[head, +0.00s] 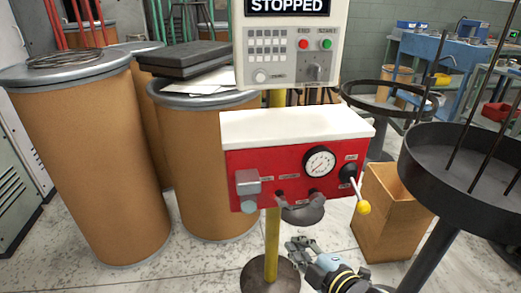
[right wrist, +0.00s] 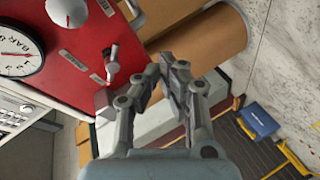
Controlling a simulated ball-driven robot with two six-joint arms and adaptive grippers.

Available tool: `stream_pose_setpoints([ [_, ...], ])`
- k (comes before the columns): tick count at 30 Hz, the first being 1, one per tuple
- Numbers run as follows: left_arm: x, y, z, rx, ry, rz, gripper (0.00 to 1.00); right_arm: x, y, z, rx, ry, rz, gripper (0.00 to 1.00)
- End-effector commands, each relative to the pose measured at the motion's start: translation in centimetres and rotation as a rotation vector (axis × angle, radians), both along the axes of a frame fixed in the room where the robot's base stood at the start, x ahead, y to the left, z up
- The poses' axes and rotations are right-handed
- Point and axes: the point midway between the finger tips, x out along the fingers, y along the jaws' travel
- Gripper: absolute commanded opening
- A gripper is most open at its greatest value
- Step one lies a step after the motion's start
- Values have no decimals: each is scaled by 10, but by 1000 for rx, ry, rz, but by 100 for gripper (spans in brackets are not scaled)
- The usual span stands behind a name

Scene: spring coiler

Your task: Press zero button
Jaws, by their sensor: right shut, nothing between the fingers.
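The grey control panel (head: 290,50) hangs on a yellow post under a display reading STOPPED. It carries a keypad (head: 268,42), a red button (head: 303,44), a green button (head: 327,44) and knobs. My right gripper (head: 299,248) is below the red box, well below the panel and apart from both. In the right wrist view the right gripper (right wrist: 165,70) is shut and empty, with its fingers together. My left gripper is not in view.
The red box (head: 250,165) has a gauge (head: 319,162) and a lever with a yellow knob (head: 363,207). Brown drums (head: 105,160) stand left. A cardboard box (head: 385,225) and a black round tray (head: 470,205) stand right. The floor (head: 190,265) at lower left is clear.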

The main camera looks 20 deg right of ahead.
Motion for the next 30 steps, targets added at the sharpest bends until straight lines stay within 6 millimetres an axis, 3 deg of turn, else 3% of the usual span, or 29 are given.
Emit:
stream_pose_setpoints([
  [3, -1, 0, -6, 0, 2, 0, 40, 28, 9, 53, -76, -147, 45, 0],
  [9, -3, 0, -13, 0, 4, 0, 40, 59, 24, 146, -206, -392, 97, 0],
  [15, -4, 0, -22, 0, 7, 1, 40, 70, 38, 238, -316, -622, 115, 0],
  [18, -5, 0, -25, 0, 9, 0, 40, 70, 42, 274, -346, -712, 115, 0],
  [24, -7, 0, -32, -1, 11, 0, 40, 69, 46, 314, -361, -808, 104, 0],
  [30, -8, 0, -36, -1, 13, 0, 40, 72, 46, 319, -359, -825, 98, 0],
])
